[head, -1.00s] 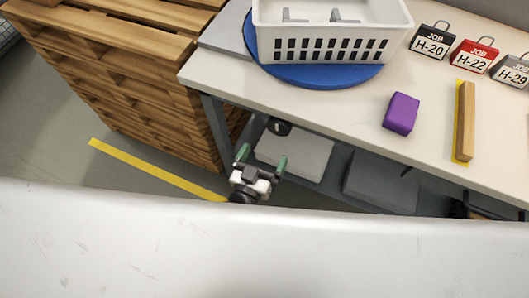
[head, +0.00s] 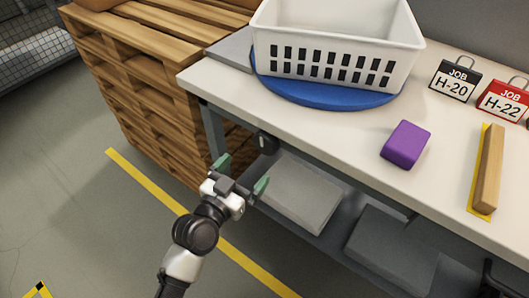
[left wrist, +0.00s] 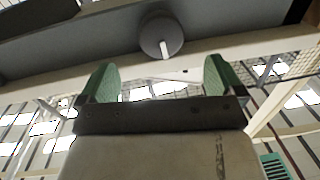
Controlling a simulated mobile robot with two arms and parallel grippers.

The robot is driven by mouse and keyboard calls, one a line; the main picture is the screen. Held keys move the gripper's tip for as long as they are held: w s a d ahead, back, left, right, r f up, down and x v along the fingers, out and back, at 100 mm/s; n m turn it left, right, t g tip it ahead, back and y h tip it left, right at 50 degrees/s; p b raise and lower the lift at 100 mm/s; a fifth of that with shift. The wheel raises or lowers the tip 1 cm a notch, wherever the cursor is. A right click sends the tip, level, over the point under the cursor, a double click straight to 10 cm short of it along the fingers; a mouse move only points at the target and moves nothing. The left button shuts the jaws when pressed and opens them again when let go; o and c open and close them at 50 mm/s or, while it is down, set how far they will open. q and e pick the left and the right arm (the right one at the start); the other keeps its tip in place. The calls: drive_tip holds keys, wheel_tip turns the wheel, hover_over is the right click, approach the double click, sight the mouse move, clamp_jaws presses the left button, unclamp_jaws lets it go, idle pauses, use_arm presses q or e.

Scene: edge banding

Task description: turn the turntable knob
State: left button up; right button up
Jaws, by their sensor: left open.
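The turntable knob is a dark round knob (head: 267,142) under the table's front edge. In the left wrist view the knob (left wrist: 161,37) is a grey disc with a white pointer mark, ahead of and between the fingers. My left gripper (head: 241,175) has green fingertips, is open and empty, and is just in front of and below the knob, apart from it. The left gripper also shows in the left wrist view (left wrist: 162,84). The blue turntable (head: 325,95) lies on the table with a white basket (head: 335,48) on it. My right gripper is not in view.
The table (head: 300,125) holds a purple block (head: 405,144), a wooden bar (head: 488,168) on a yellow strip, and job tags (head: 454,80). A lower shelf carries grey slabs (head: 300,190). Stacked pallets (head: 140,90) stand left of the table. The floor in front is open.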

sight(264, 147)
use_arm(q)
drive_tip(key=x, duration=0.9)
drive_tip(key=shift+w+d, duration=0.15)
drive_tip(key=shift+w, duration=0.15)
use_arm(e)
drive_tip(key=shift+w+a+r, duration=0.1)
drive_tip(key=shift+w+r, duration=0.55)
use_arm(q)
drive_tip(key=c, duration=0.9)
drive_tip(key=n+p, duration=0.2)
drive_tip(key=shift+r+n, duration=0.2)
drive_tip(key=shift+n, duration=0.2)
drive_tip(key=n+p, duration=0.2)
drive_tip(key=shift+d+f+n, duration=0.1)
drive_tip(key=shift+n, duration=0.3)
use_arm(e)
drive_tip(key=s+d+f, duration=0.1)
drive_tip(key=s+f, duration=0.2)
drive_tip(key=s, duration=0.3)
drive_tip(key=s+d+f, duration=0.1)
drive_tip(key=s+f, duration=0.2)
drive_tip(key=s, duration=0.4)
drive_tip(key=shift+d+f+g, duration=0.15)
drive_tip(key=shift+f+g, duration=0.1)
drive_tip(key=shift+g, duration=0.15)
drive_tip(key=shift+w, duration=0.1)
